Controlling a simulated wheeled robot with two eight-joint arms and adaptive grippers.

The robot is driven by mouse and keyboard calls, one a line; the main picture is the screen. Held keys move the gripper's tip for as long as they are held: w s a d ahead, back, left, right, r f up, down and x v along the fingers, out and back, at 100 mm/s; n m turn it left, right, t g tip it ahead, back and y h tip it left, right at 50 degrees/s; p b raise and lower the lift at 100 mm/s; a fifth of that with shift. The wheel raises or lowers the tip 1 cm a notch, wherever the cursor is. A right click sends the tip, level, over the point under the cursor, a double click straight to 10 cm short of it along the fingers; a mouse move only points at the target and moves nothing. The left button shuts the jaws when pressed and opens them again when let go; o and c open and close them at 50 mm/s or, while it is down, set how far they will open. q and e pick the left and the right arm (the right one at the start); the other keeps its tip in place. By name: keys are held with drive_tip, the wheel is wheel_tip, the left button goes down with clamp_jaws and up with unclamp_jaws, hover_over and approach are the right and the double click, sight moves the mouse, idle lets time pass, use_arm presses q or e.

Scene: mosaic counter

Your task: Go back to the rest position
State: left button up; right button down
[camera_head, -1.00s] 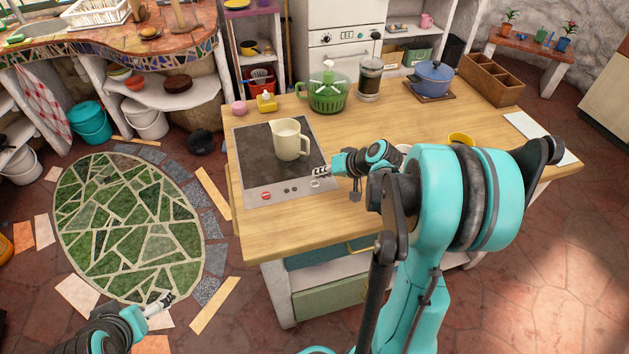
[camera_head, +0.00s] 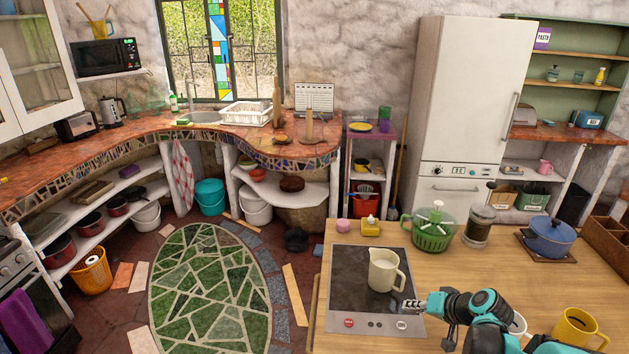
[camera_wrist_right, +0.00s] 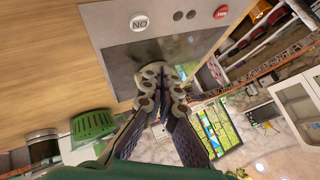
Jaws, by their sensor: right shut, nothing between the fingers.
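My right gripper (camera_head: 411,304) is shut and empty. In the head view it is over the near right part of the black cooktop (camera_head: 350,288), just to the right of and nearer than the cream pitcher (camera_head: 384,270). The pitcher stands upright on the cooktop, apart from the fingers as far as I can tell. In the right wrist view the fingers (camera_wrist_right: 164,72) are together with nothing between them, in front of the cooktop (camera_wrist_right: 120,58). My left gripper is outside both current views.
The wooden counter (camera_head: 465,290) also carries a green salad spinner (camera_head: 432,230), a French press (camera_head: 480,226), a blue pot (camera_head: 550,236), a yellow mug (camera_head: 577,328) and a small yellow dispenser (camera_head: 370,226). Open floor with a green mosaic (camera_head: 205,290) lies to the left.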

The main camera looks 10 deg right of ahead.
drive_tip(key=s+a+r+n+h, duration=0.1)
drive_tip(key=s+a+r+n, duration=0.1)
drive_tip(key=s+a, duration=0.6)
drive_tip(key=s+a+r+n+g+h, duration=0.1)
drive_tip(key=s+a+r+n+h, duration=0.1)
drive_tip(key=s+a, duration=0.6)
drive_tip(key=shift+s+a+n+b, duration=0.25)
drive_tip(key=shift+s+b, duration=0.2)
drive_tip(key=shift+s, duration=0.45)
